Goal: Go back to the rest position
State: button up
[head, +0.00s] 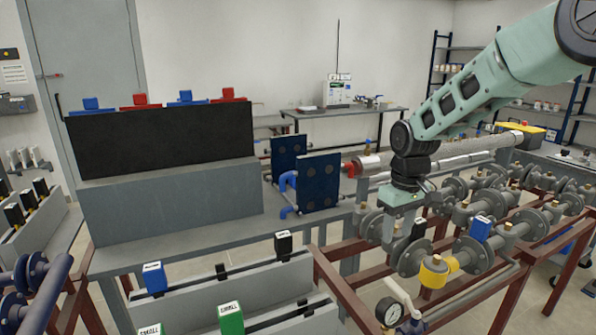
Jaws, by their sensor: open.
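My gripper (403,226) hangs from my pale green arm at the right of the head view, pointing down above the flanged grey pipework (410,258). The gripper is open. I see nothing held in it. A black block (419,228) shows close to the gripper, and I cannot tell whether they touch. A blue block (481,228) sits on the pipework to the right of the gripper.
A yellow fitting (435,272) and a pressure gauge (389,312) sit in front, below my gripper. Grey racks with labelled blue (154,277), green (231,318) and black blocks stand at lower left. Blue plates (319,182) stand behind. A black panel (160,140) stands at left.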

jog(key=s+a+r+n, duration=0.1)
jog(key=s+a+r, duration=0.2)
jog(key=s+a, duration=0.55)
jog(key=s+a+n, duration=0.1)
jog(key=s+a, duration=0.1)
jog(key=s, duration=1)
jog(key=s+a+n, duration=0.1)
jog(key=s+a, duration=0.1)
jog(key=s, duration=1)
jog(key=shift+s+f, duration=0.25)
